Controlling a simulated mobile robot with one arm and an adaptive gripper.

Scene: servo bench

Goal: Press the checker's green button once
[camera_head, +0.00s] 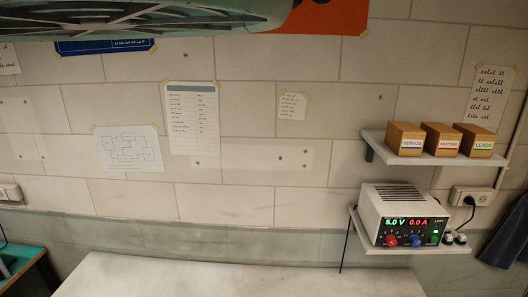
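No device that I can surely name as the checker shows in the head view. A pale grey box (402,215) with a lit display reading 5.0 V and 0.0 A stands on a small wall shelf at the right. It looks like a bench power supply. Its front has a red knob or terminal (391,240), a blue one (416,241) and a small green spot (435,237) at the right; I cannot tell whether that spot is a button or a lamp. My gripper is not in view.
A pale bench top (240,278) is bare where it shows. Boxes labelled SERVOS (405,139), MOTORS (441,139) and LEADS (475,141) stand on an upper shelf. A teal-topped surface (22,258) is cut off at the left. A large pale-green object (150,18) crosses the top.

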